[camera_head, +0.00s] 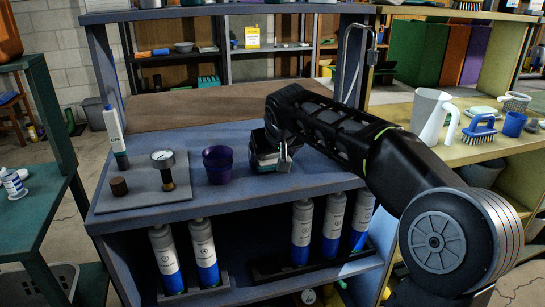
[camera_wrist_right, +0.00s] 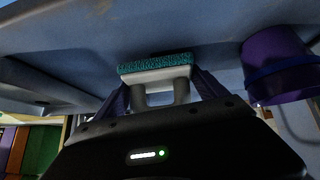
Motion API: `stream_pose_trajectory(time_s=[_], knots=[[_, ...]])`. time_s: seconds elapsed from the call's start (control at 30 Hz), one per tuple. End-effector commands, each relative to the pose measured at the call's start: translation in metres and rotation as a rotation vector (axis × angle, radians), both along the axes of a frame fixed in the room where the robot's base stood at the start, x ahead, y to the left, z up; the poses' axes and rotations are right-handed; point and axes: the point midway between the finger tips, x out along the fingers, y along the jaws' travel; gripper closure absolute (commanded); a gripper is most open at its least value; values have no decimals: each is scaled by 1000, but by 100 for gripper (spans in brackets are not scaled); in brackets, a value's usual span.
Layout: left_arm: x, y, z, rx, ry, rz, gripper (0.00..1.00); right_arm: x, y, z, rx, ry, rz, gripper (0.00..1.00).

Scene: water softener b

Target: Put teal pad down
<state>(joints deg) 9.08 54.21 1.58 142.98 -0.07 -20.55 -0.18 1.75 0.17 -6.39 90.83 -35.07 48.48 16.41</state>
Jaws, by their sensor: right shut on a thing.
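The teal pad (camera_wrist_right: 156,65) shows in the right wrist view as a bristly teal layer on a white block with a pale handle. My right gripper (camera_wrist_right: 160,88) is shut on it, with a finger on each side. In the head view the pad (camera_head: 264,160) is mostly hidden by my right gripper (camera_head: 279,158), low over the blue bench top, right of the purple cup. The teal face is toward the bench surface; I cannot tell whether it touches. My left gripper is not in view.
The purple cup (camera_head: 218,164) stands close left of the gripper. A grey board (camera_head: 135,195) further left holds a gauge (camera_head: 163,161), a brown cap (camera_head: 119,187) and an upright white-green device (camera_head: 115,133). Bench top is bare at front right. Blue-white bottles (camera_head: 302,232) stand on the shelf below.

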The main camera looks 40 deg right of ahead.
Motion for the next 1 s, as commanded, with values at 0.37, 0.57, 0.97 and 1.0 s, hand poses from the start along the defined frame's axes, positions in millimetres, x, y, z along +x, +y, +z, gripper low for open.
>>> stream_pose_trajectory(time_s=[0.37,0.57,0.97,1.0], knots=[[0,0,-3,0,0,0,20,-3,1,-16,3,33,0,1],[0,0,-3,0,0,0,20,-3,1,-16,5,32,1,0],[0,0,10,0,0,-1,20,-10,8,11,5,27,6,0],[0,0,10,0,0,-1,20,-15,9,19,4,23,5,0]])
